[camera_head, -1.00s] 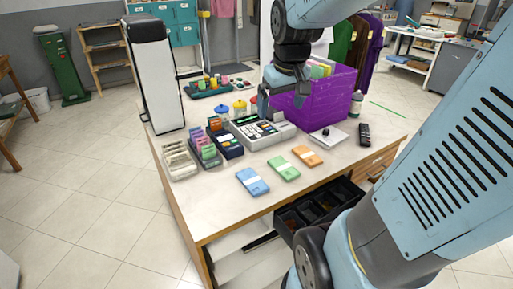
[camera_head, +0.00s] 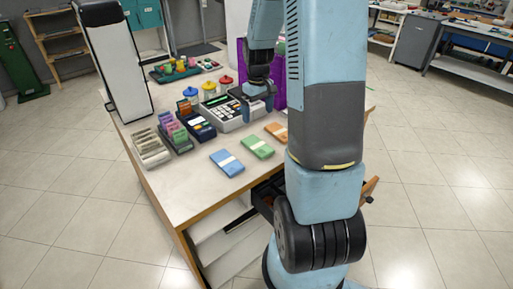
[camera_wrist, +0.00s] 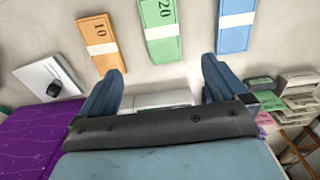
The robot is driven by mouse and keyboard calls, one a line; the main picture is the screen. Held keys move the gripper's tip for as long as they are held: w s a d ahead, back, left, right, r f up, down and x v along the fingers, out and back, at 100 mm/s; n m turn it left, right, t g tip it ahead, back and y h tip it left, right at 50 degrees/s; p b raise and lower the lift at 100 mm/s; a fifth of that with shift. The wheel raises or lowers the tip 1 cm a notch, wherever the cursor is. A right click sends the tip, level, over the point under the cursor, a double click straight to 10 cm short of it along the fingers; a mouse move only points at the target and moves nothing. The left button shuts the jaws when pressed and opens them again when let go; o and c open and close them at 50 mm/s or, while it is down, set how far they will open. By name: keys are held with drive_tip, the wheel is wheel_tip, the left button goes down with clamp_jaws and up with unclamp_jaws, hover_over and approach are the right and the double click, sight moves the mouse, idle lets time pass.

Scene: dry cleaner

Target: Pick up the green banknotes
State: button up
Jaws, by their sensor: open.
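The green banknotes (camera_head: 257,147) lie flat on the counter as a banded bundle, between a blue bundle (camera_head: 227,163) and an orange bundle (camera_head: 277,131). In the wrist view the green banknotes (camera_wrist: 160,28) show a "20" and a white band, at the top beyond the fingertips. My gripper (camera_head: 258,100) is above the counter near the cash register, behind the bundles. Its two fingers (camera_wrist: 160,75) are spread apart with nothing between them, and the green bundle is clear of them.
The cash register (camera_head: 229,111) and card racks (camera_head: 173,133) stand left of my gripper. A purple crate (camera_head: 280,87) is partly hidden behind my arm. A white pad with a dark object (camera_wrist: 52,85) lies beside the orange bundle. An open drawer (camera_head: 264,196) juts from the counter front.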

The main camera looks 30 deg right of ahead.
hover_over(257, 145)
drive_tip(key=f, duration=0.8)
drive_tip(key=shift+w+d+f, duration=0.25)
drive_tip(key=shift+d+f, duration=0.05)
drive_tip(key=f, duration=0.3)
drive_tip(key=shift+s+a+f, duration=0.2)
drive_tip(key=shift+s+f, duration=0.05)
drive_tip(key=shift+f, duration=0.9)
drive_tip(key=shift+c, duration=0.3)
drive_tip(key=c, duration=1.1)
drive_tip(key=shift+r, duration=0.15)
